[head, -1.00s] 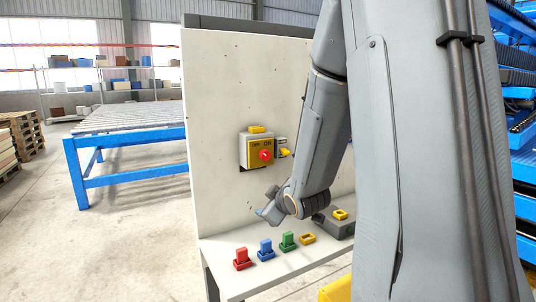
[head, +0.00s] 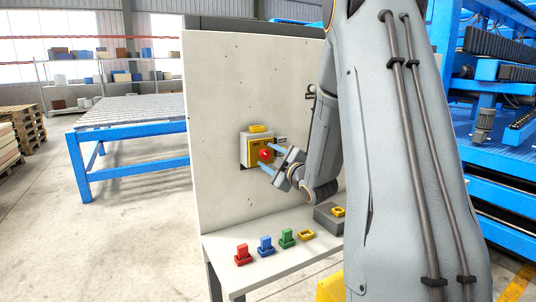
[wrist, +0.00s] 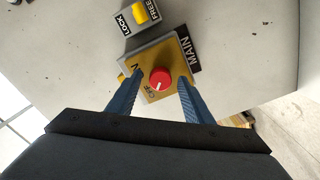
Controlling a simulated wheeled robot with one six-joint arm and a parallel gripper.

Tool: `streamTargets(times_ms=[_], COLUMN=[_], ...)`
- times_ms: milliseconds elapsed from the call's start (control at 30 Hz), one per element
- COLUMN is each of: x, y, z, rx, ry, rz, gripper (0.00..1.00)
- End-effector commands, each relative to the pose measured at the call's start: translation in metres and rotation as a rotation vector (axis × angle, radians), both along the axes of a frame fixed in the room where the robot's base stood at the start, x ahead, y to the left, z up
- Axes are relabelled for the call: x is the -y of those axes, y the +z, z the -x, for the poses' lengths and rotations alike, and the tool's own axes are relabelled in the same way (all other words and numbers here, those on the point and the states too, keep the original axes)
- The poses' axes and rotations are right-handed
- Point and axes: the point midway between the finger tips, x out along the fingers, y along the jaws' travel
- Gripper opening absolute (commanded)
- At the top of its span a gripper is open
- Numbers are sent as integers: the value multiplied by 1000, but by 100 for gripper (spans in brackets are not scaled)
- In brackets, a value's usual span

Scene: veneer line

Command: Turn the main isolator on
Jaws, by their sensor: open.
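The main isolator is a box with a yellow face (head: 254,146) on the upright white panel, with a red rotary knob (head: 265,155). In the wrist view the red knob (wrist: 160,78) has a white mark aimed near the OFF lettering; the ON lettering is partly hidden by a finger. A black MAIN label (wrist: 188,53) sits beside the box. My gripper (head: 268,157) is open in front of the isolator. In the wrist view its blue fingers (wrist: 160,82) stand either side of the knob with gaps; whether the tips touch the face I cannot tell.
A LOCK/FREE plate with a yellow lever (wrist: 141,11) is beside the isolator. A yellow piece (head: 257,129) is at the box's top. Red (head: 243,254), blue (head: 265,246) and green (head: 287,238) items and a yellow ring (head: 306,235) sit on the shelf below.

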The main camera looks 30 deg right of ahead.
Motion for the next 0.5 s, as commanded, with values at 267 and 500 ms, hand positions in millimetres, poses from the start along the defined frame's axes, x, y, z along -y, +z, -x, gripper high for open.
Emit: streamTargets(times_ms=[267, 500], x=[-1, -1], y=[-1, -1], z=[-11, -11], rx=[-1, -1], ry=[0, -1], rz=[-1, -1], gripper=[46, 31])
